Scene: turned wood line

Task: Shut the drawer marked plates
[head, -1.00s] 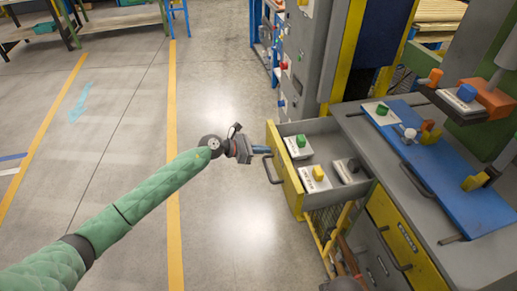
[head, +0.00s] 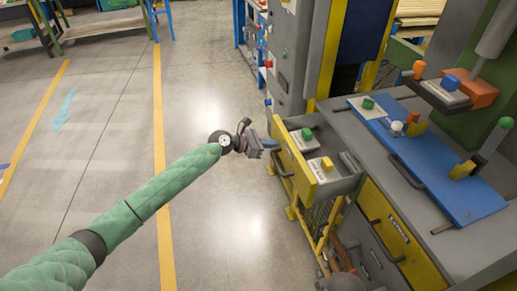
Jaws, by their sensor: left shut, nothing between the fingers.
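A drawer with a yellow front (head: 297,170) stands partly open at the left end of the grey workbench. Its label is not readable from here. It has a dark bar handle (head: 284,162) on its front. Inside lie a plate block with a green knob (head: 305,135) and one with a yellow knob (head: 322,169), plus a grey piece partly under the bench top. My left gripper (head: 271,144) is shut and empty, its tips at the outer face of the drawer front, near the handle; I cannot tell whether they touch. My right gripper is not in view.
A closed yellow drawer (head: 403,240) with a small label sits in the bench to the right. A blue board (head: 440,180) with fixtures lies on the bench top. A grey cabinet (head: 293,60) stands behind. The floor left of the drawer is clear.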

